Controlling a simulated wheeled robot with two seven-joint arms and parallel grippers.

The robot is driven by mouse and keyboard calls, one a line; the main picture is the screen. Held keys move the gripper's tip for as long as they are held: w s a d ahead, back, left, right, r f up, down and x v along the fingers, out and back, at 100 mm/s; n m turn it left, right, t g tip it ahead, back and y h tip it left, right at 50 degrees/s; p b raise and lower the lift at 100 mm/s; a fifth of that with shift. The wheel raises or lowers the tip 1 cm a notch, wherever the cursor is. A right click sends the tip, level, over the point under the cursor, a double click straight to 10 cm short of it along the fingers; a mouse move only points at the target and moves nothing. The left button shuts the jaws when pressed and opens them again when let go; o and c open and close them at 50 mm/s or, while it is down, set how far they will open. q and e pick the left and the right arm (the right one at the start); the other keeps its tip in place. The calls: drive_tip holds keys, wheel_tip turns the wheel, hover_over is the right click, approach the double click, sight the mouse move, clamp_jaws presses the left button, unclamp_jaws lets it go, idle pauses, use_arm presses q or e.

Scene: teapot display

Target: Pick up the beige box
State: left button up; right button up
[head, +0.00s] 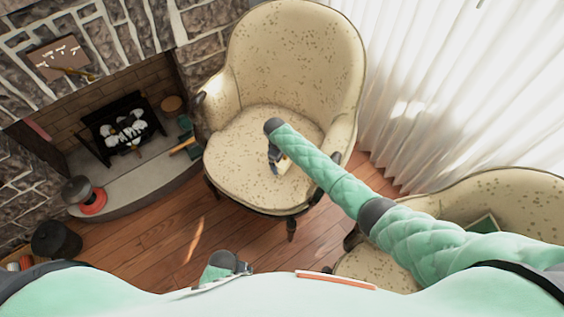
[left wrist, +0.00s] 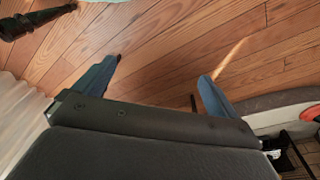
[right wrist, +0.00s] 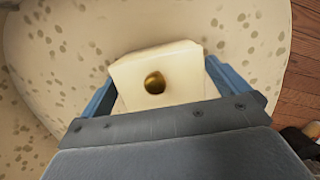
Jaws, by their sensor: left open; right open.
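The beige box (right wrist: 187,59), cream-coloured with a round gold knob, is on the speckled seat of the armchair (head: 310,45). In the head view only a small part of the box (head: 285,163) shows past my right gripper (head: 279,162). In the right wrist view my right gripper (right wrist: 160,70) is open, with one blue finger on either side of the box. Whether the fingers touch it I cannot tell. My left gripper (left wrist: 160,67) is open and empty above the wooden floor.
A stone fireplace (head: 130,130) with a raised hearth is at the left. A red-based object (head: 93,202) stands on the hearth. A second speckled seat (head: 510,195) is at the right, near white curtains (head: 440,80). The wooden floor (head: 165,245) between has free room.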

drive_tip(key=shift+f, duration=0.1)
drive_tip(key=shift+c, duration=0.2)
drive_tip(key=c, duration=0.9)
